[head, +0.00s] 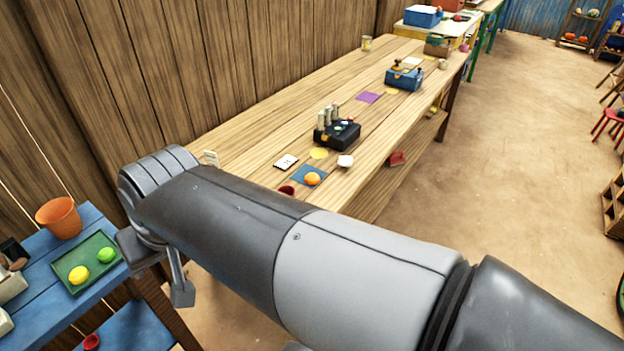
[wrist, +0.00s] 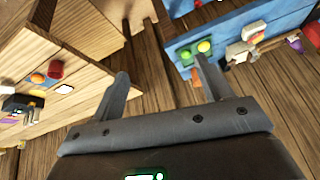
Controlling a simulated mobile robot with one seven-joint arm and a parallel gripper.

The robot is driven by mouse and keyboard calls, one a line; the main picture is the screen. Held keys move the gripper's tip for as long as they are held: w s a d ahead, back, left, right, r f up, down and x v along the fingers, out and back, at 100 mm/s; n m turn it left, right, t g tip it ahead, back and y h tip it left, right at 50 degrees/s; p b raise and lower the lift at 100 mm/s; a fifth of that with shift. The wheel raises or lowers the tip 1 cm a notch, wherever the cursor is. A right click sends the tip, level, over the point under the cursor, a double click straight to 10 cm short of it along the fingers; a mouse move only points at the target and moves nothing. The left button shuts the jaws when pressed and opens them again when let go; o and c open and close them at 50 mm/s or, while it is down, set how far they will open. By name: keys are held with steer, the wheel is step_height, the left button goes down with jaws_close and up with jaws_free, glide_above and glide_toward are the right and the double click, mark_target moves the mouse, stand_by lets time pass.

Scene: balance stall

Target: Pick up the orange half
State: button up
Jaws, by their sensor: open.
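The orange half (head: 312,178) lies on a small blue mat (head: 300,171) near the close end of the long wooden table. It also shows in the wrist view (wrist: 38,78), at the left, beside a red cup (wrist: 55,69). My gripper (wrist: 160,76) is open and empty, its two fingers spread over floor and wood well away from the orange half. In the head view my arm crosses the foreground and hides most of the gripper.
The long table (head: 240,130) also bears a dark device with upright posts (head: 337,128), a white card (head: 286,162) and a small white object (head: 345,161). A blue table (head: 35,265) at left holds a green tray (head: 70,262) with lemon and lime, and an orange pot (head: 60,217).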

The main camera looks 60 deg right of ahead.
steer(key=w+d+f+m, duration=0.1)
steer(key=w+d+m, duration=0.95)
steer(key=m, duration=0.25)
steer(key=m+g+h, duration=0.2)
steer(key=m+h, duration=0.1)
steer(key=m, duration=2.4)
glide_toward(313, 176)
steer(key=f, duration=0.3)
steer(key=shift+w+d+m, duration=0.15)
steer(key=shift+w+m, duration=0.15)
steer(key=shift+w, duration=0.05)
steer(key=shift+d+x, duration=0.2)
steer(key=shift+x, duration=2.9)
steer(key=shift+w+r, duration=0.15)
